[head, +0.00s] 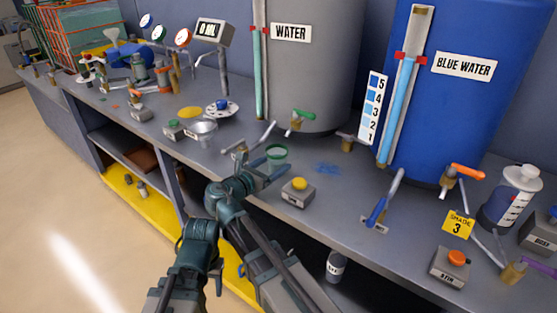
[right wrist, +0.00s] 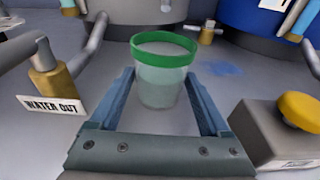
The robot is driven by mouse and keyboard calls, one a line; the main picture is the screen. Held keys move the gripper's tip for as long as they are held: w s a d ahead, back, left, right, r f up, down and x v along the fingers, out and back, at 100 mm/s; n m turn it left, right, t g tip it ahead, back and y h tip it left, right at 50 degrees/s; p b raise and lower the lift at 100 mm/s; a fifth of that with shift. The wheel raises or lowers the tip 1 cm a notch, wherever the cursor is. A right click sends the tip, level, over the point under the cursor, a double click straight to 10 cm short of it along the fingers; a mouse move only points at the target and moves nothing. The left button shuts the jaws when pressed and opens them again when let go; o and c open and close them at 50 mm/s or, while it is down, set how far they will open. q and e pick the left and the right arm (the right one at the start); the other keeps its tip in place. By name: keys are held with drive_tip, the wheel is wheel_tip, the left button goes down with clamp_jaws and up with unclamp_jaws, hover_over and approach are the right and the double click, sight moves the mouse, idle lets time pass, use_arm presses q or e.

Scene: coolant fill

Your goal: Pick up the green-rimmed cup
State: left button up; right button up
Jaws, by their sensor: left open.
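The green-rimmed cup (head: 277,152) stands upright on the grey bench below the water tank. It is clear and frosted, and shows large in the right wrist view (right wrist: 161,88). My right gripper (head: 267,168) is open low over the bench. In the right wrist view its two blue fingers (right wrist: 160,78) lie on either side of the cup, with a visible gap on each side. My left arm (head: 185,265) is low at the left, in front of the bench and away from the cup. Its gripper is open, but its fingers are hard to make out.
The water-out spout (right wrist: 48,82) stands close left of the cup. A box with a yellow button (head: 298,191) is close on the right. A blue spill (head: 327,169) marks the bench behind. A blue-handled lever (head: 383,203) stands further right.

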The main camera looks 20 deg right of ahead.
drive_tip(key=c, duration=1)
drive_tip(key=shift+r, duration=0.1)
wheel_tip(320, 180, up, 10)
drive_tip(key=p, duration=1)
